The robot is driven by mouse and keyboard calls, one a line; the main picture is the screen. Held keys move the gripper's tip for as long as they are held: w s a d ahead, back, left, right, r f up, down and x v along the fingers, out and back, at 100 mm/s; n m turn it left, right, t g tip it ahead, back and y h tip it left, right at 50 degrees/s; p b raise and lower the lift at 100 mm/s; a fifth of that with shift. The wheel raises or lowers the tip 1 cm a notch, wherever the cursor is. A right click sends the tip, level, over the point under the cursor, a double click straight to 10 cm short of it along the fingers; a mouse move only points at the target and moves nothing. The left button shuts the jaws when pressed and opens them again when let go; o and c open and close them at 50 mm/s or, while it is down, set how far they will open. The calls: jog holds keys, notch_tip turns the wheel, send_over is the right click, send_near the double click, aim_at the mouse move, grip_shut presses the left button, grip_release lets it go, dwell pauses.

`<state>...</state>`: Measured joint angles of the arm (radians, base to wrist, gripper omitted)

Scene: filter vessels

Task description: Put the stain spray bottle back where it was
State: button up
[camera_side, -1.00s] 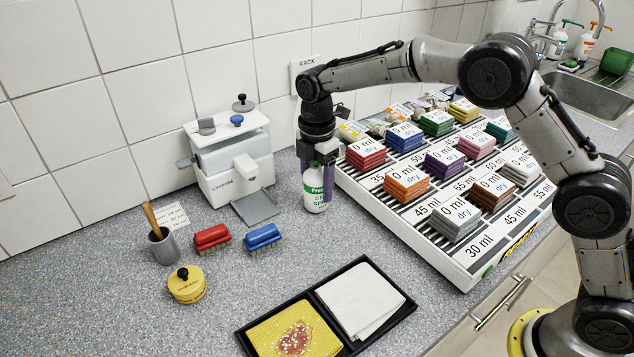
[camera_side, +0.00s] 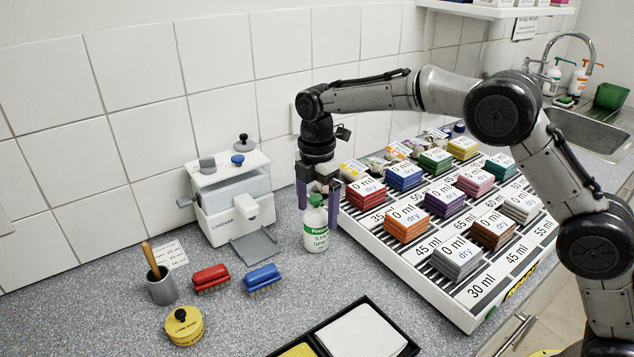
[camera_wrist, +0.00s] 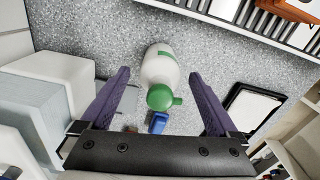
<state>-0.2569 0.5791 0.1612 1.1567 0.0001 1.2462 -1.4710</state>
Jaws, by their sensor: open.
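The stain spray bottle (camera_side: 315,228) is white with a green label and green cap. It stands upright on the grey counter, between the white press device and the rack of sponges. My gripper (camera_side: 318,203) is open above it, pointing down, with its purple fingers on either side of the bottle's top. In the wrist view the bottle (camera_wrist: 160,68) lies between the two open fingers (camera_wrist: 159,76), with a visible gap on each side. Its green cap faces the camera.
The white press (camera_side: 232,200) stands left of the bottle. The sponge rack (camera_side: 375,228) is close on the right. Red (camera_side: 211,278) and blue (camera_side: 262,279) brushes, a grey cup (camera_side: 161,287) and a yellow pot (camera_side: 184,326) are front left. A black tray (camera_side: 325,338) is in front.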

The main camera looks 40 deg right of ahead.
notch_tip(320, 180, up, 8)
jog(key=shift+f, duration=0.15)
jog(key=shift+s+d+r, duration=0.2)
jog(key=shift+r, duration=0.25)
jog(key=s+d+r+m+t, duration=0.1)
jog(key=s+d+r+m, duration=0.35)
jog(key=s, duration=0.35)
jog(key=s+d+r+m+t, duration=0.25)
jog(key=s+d+m, duration=0.2)
jog(key=s, duration=0.25)
jog(key=s+d+f+m+t, duration=0.1)
jog(key=s+d+f+m, duration=0.1)
jog(key=s+m, duration=0.3)
jog(key=s+d+f+m+t, duration=0.1)
jog(key=s+f+m, duration=0.4)
jog(key=s, duration=0.9)
jog(key=shift+s+d+m, duration=0.25)
jog(key=shift+d+m, duration=0.15)
jog(key=shift+d, duration=0.15)
